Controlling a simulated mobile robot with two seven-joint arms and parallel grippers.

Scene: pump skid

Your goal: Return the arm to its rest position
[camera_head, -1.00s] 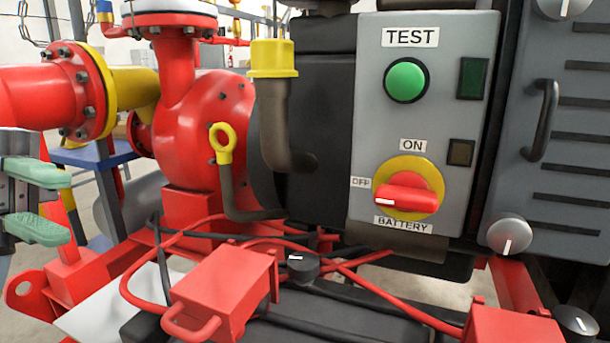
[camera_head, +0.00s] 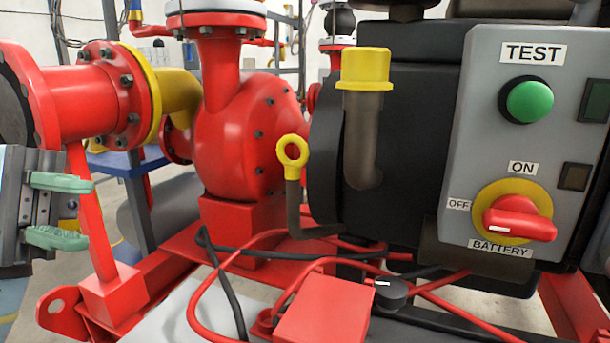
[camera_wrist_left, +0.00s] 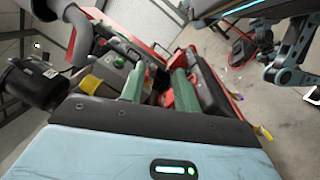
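My left gripper (camera_head: 62,211) is at the left edge of the head view, in front of the red pipe flange and beside a slanted red post. Its two pale green fingers are apart with nothing between them. The left wrist view also shows the green fingers of the left gripper (camera_wrist_left: 158,88) spread apart, with the skid beyond them. A grey jointed part of my own body (camera_wrist_left: 290,55) shows at the upper right of the wrist view; its gripper state is unclear. My right gripper does not show in the head view.
The red pump (camera_head: 240,135) stands right of the gripper. Red and black cables cross below. A yellow-capped pipe (camera_head: 365,70) and yellow ring handle (camera_head: 292,151) stand between.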

